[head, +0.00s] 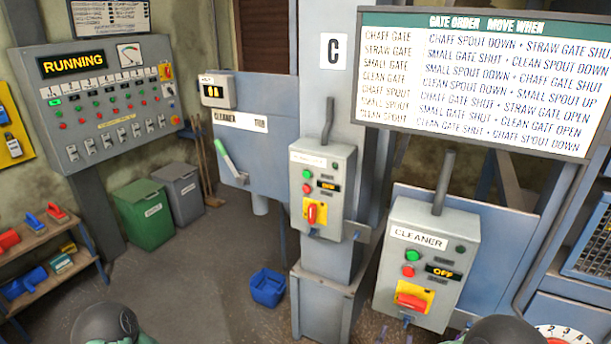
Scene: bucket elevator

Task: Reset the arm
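A dark rounded part of my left arm (105,325) shows at the bottom edge, left of centre. A similar dark rounded part of my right arm (500,331) shows at the bottom edge on the right. The fingers of both grippers are out of the picture, so neither gripper is seen touching anything. A lever (230,160) with a green and white handle sits on the blue-grey panel (266,155); its handle tilts up to the left.
A control panel (100,100) reading RUNNING is at the left. A CLEANER box (425,262) reading OFF and another switch box (322,190) stand nearer. A blue bucket (268,288), a green bin (145,213) and a shelf (40,265) stand around open floor.

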